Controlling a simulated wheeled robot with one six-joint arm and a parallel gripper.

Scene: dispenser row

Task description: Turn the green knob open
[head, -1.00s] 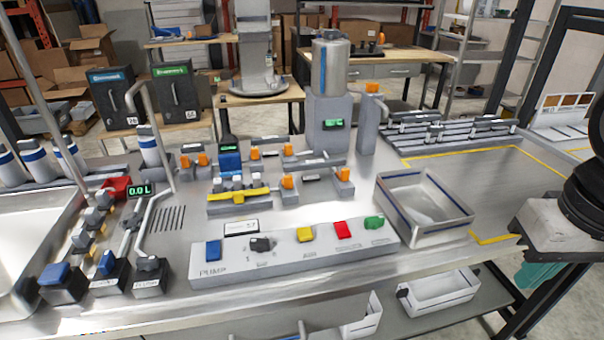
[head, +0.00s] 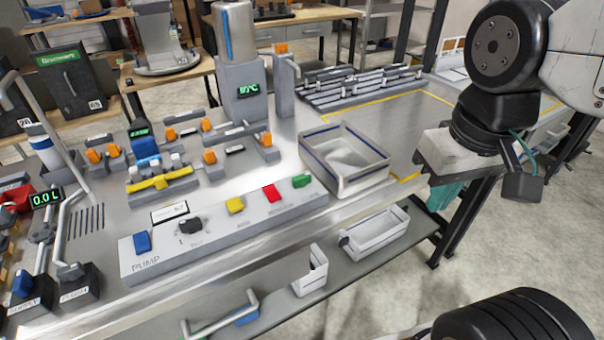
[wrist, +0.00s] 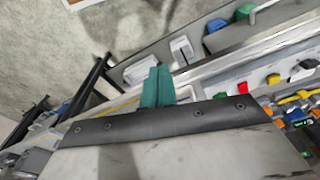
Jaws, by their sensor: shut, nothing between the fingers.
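The green knob (head: 301,181) is at the right end of the grey pump panel (head: 215,243), beside a red knob (head: 270,193). In the wrist view a small part of the green knob (wrist: 219,96) shows just above the edge of my wrist plate. Whether its handle is at open or closed is too small to read. My gripper (head: 445,195) is off to the right of the panel and the metal basin, past the bench's front edge, and touches nothing. Its teal fingers (wrist: 157,87) are shut together and empty.
A metal basin (head: 345,180) stands to the right of the knob, between it and my gripper. Yellow (head: 235,204), black (head: 190,226) and blue (head: 142,243) controls share the panel. White bins (head: 375,233) lie on the lower shelf. Orange valves (head: 206,125) stand behind.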

